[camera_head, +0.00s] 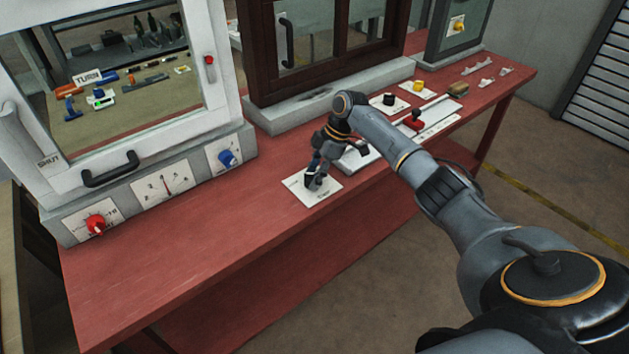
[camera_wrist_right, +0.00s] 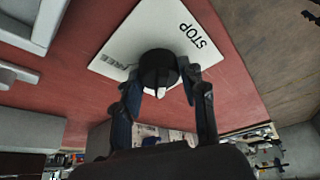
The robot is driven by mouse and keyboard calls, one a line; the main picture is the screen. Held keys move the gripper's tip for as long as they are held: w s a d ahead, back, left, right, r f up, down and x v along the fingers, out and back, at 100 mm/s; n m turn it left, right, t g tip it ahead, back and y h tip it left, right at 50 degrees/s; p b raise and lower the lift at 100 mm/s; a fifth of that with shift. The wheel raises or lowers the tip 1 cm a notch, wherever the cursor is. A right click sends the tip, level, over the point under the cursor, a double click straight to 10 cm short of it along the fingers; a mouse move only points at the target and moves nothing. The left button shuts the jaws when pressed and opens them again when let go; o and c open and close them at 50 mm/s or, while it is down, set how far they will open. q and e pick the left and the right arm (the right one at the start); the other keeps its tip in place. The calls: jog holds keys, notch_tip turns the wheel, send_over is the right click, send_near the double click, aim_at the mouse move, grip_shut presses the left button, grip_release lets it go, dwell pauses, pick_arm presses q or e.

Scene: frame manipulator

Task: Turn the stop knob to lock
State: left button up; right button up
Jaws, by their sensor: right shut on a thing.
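The stop knob (camera_wrist_right: 158,70) is a round black knob with a white pointer mark, on a white plate (camera_wrist_right: 128,42) marked STOP in the right wrist view. In the head view the white plate (camera_head: 325,190) lies on the red bench, and the knob is mostly hidden by my gripper. My right gripper (camera_head: 312,180) reaches down onto the knob. In the right wrist view its two fingers (camera_wrist_right: 160,88) are shut on the knob, one on each side. A second label on the plate is partly hidden. My left gripper is not in view.
The red bench (camera_head: 200,240) has clear room in front of the plate. A white cabinet with a red knob (camera_head: 96,224) and a blue knob (camera_head: 229,158) stands at left. A dark wooden frame (camera_head: 330,75) stands behind. A black knob (camera_head: 389,100) and red handle (camera_head: 413,120) lie right.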

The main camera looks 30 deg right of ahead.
jog(key=shift+n+b, duration=0.3)
jog(key=shift+n, duration=0.2)
jog(key=shift+g, duration=0.3)
jog(key=o, duration=1.2)
jog(key=shift+c, duration=0.2)
jog(key=v, duration=1.2)
jog(key=shift+f, duration=0.1)
